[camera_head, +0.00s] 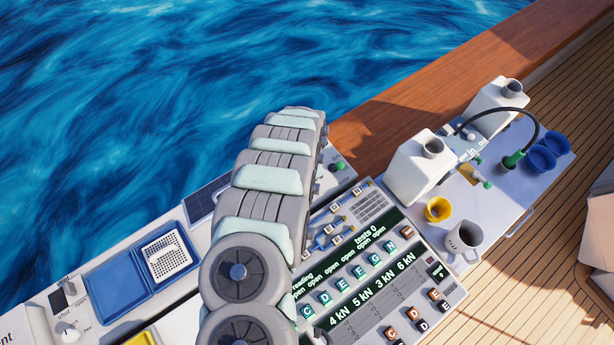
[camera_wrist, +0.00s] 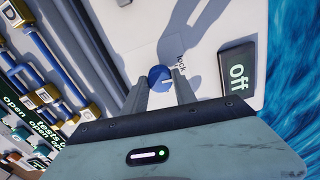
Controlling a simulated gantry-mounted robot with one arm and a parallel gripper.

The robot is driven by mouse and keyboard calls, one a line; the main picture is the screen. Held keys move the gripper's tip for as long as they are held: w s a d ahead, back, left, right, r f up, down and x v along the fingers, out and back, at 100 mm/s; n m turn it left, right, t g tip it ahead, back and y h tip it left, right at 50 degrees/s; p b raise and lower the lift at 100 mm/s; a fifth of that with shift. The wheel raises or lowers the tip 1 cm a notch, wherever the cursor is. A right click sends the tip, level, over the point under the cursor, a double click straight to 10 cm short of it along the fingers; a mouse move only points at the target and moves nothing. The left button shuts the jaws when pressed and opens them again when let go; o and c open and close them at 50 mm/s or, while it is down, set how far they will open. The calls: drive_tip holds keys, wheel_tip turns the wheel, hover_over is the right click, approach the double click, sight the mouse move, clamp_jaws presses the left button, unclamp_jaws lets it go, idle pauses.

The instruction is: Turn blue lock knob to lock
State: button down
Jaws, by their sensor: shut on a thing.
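In the wrist view the blue lock knob (camera_wrist: 157,74) is a small round knob with a white pointer line, on a white panel. The word "lock" (camera_wrist: 181,62) is printed beside it; the pointer's exact heading is hard to read. My gripper (camera_wrist: 160,79) has one finger on each side of the knob and is shut on it. In the head view my arm hides the knob and my gripper.
A dark "off" display (camera_wrist: 237,71) stands right of the knob. A row of blue and brass fittings (camera_wrist: 58,73) runs along the left. The head view shows a console with lettered buttons (camera_head: 350,275), a blue tray (camera_head: 118,288) and white jugs (camera_head: 420,165).

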drive_tip(key=shift+n, duration=0.6)
drive_tip(key=c, duration=1)
unclamp_jaws()
drive_tip(key=shift+r, duration=0.1)
wheel_tip(320, 180, up, 11)
